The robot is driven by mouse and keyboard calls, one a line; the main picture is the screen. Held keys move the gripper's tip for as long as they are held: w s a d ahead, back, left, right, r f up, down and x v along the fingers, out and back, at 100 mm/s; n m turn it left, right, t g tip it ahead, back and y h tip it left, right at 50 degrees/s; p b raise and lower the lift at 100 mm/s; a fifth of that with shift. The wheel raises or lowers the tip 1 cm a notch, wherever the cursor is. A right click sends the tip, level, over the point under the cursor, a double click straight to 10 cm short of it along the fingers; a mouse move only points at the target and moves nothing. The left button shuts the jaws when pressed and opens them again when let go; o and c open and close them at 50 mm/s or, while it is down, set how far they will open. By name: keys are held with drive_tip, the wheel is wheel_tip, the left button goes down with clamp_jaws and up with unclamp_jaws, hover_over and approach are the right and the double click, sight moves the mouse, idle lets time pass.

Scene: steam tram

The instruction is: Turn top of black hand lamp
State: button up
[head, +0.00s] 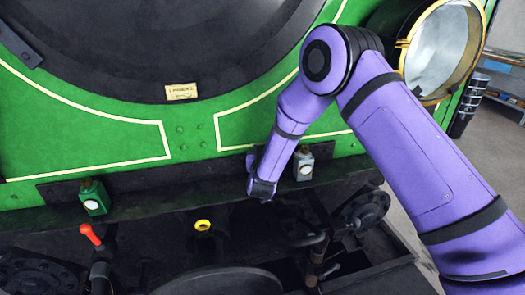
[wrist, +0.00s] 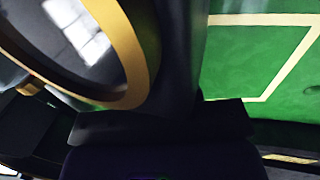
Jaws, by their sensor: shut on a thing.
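My gripper (head: 262,188) is at the front of the green engine, low in the middle of the head view, just left of a pale grey hand lamp (head: 303,166). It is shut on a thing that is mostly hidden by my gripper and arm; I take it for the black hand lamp. Its outline, top and tilt cannot be made out. In the wrist view my gripper's dark body fills the bottom, with a dark upright shape above it that I cannot separate clearly.
A green hand lamp (head: 93,198) stands on the beam at left. A large brass-rimmed headlamp (head: 440,50) is at upper right. A brass-rimmed glass (wrist: 125,50) is close in the wrist view.

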drive_tip(key=shift+d+m+h, duration=0.15)
drive_tip(key=shift+m+h, duration=1.15)
drive_tip(key=shift+h, duration=0.7)
drive_tip(key=shift+m+g+h, duration=0.3)
drive_tip(key=shift+h, duration=0.2)
drive_tip(key=o, duration=0.9)
drive_tip(key=shift+o, duration=0.2)
drive_tip(key=v, duration=1)
drive_tip(key=shift+s, duration=0.4)
